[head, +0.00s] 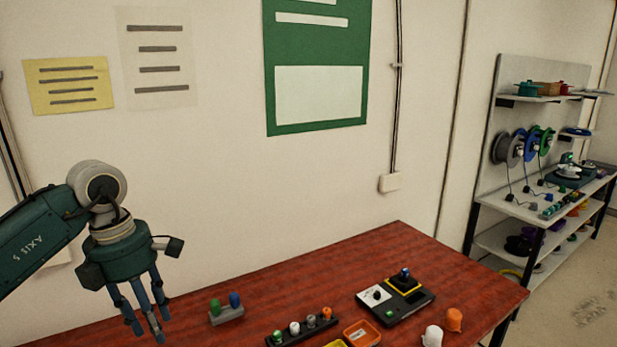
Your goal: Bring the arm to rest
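My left arm comes in from the left. Its gripper (145,312) points down over the left part of the red-brown table (400,250), with its blue-grey fingers spread and nothing between them. It is to the left of a small grey holder (228,315) with a green and a blue peg, and apart from it. Whether the fingertips touch the table cannot be told. My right arm and gripper are not in view.
A black device (405,308) with a white panel and yellow edging sits on the table. Near it are a row of coloured pegs (282,338), an orange tray (374,329), and white (432,336) and orange (453,320) pieces. A shelf unit (490,214) stands right.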

